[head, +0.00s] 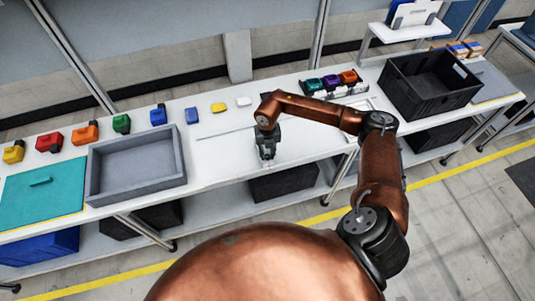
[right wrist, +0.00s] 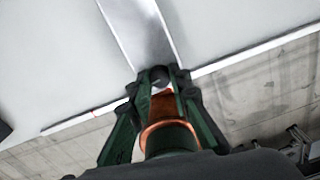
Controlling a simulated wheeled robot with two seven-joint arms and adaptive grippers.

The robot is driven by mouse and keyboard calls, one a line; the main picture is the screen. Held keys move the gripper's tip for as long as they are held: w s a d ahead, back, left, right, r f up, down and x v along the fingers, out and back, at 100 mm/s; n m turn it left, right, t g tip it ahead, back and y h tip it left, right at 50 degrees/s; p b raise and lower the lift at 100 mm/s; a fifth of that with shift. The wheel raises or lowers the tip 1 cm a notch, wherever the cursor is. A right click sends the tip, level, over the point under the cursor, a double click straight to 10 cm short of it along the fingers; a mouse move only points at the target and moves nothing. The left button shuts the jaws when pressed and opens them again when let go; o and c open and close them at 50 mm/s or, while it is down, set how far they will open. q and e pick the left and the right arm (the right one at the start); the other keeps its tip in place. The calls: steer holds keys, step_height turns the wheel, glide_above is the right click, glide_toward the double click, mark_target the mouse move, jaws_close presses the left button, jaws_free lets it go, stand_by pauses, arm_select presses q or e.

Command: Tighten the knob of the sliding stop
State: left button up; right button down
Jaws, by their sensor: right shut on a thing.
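My right gripper (head: 267,155) points down at the front edge of the white worktop, in the middle of the head view. In the right wrist view the fingers of my right gripper (right wrist: 158,80) are closed around a small dark round knob (right wrist: 159,74). A bit of red and white shows just below the knob. A grey metal strip (right wrist: 140,28) in the worktop runs up to the knob. The rest of the sliding stop is hidden by the gripper. My left gripper is in neither view.
Several coloured blocks line the back. A black crate (head: 430,82) and a black holder with coloured pieces (head: 332,84) stand to the right.

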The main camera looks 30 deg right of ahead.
mark_target(267, 156)
steer(key=shift+w+r+m, duration=0.1)
steer(key=shift+m, duration=0.5)
steer(key=c, duration=1.8)
jaws_free()
steer(key=shift+o, duration=0.2)
step_height(267, 156, up, 12)
